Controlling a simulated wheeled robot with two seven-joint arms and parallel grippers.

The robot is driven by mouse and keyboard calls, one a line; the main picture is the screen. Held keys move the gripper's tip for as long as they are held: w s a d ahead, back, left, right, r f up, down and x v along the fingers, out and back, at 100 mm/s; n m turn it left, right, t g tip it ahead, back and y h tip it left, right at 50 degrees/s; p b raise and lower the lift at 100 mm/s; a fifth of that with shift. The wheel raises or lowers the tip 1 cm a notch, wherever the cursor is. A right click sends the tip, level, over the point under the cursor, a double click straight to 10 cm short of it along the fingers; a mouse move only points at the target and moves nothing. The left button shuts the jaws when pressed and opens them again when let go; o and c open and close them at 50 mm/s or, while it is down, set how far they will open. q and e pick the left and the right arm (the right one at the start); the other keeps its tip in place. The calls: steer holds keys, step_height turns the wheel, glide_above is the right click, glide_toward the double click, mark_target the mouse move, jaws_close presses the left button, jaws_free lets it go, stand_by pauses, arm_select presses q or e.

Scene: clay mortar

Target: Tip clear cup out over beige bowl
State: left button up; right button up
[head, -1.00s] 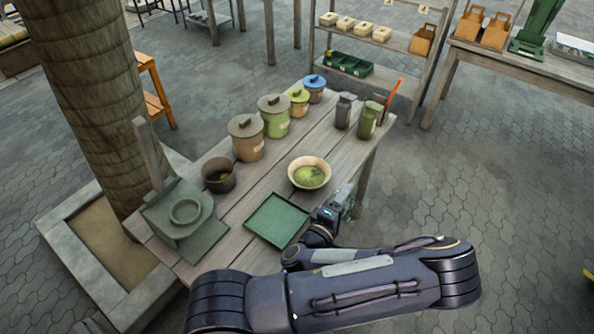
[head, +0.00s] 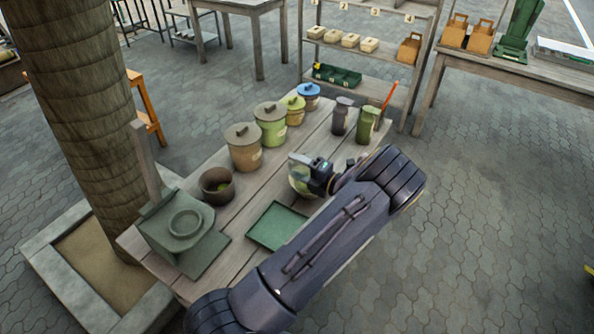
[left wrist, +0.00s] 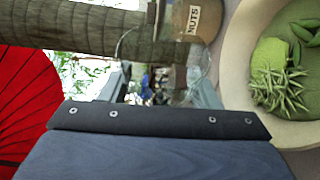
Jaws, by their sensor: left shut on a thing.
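My left gripper (head: 308,164) is over the beige bowl (head: 297,188), and it and its arm hide much of the bowl in the head view. In the left wrist view, its fingertips (left wrist: 162,88) are shut on the clear cup (left wrist: 165,58), which shows only as a faint see-through outline. The wrist view is rolled onto its side, with the bowl (left wrist: 236,72) close by on the right. The bowl holds green leafy pieces. I cannot make out the cup's contents or its exact tilt. My right gripper is not in view.
Lidded canisters (head: 245,148) line the table's far side, with two dark jugs (head: 343,116) behind the bowl. A green tray (head: 276,226), a brown pot (head: 217,186) and a grey-green stand (head: 184,230) are nearer. A tree trunk (head: 88,120) rises at the left.

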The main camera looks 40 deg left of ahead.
arm_select(q)
steer(key=shift+a+f+n+g, duration=0.3)
steer(key=shift+f+n+g, duration=0.1)
steer(key=shift+g, duration=0.1)
steer(key=n+h+b, duration=0.1)
steer(key=n+b, duration=0.1)
steer(key=b, duration=0.2)
steer(key=f+n+t+h+b, duration=0.1)
steer(key=n+b, duration=0.1)
steer(key=b, duration=0.1)
steer(key=n+t+b, duration=0.1)
steer(key=n+b, duration=0.1)
steer(key=b, duration=0.2)
steer(key=shift+s+f+h+b, duration=0.2)
steer(key=shift+h+b, duration=0.1)
steer(key=shift+h, duration=0.1)
steer(key=shift+w+n+t+h, duration=0.3)
steer(key=shift+n, duration=0.6)
steer(key=n+t+b, duration=0.1)
steer(key=w+f+n+b, duration=0.1)
steer(key=b, duration=0.1)
steer(key=n+t+h+b, duration=0.1)
steer(key=n+b, duration=0.1)
steer(key=shift+w+d+f+t, duration=0.25)
steer(key=shift+w+t, duration=0.05)
steer(key=shift+w+r+n+b, duration=0.15)
steer(key=shift+n+b, duration=0.15)
steer(key=shift+b, duration=0.35)
steer(key=shift+t, duration=0.3)
steer(key=shift+d, duration=0.15)
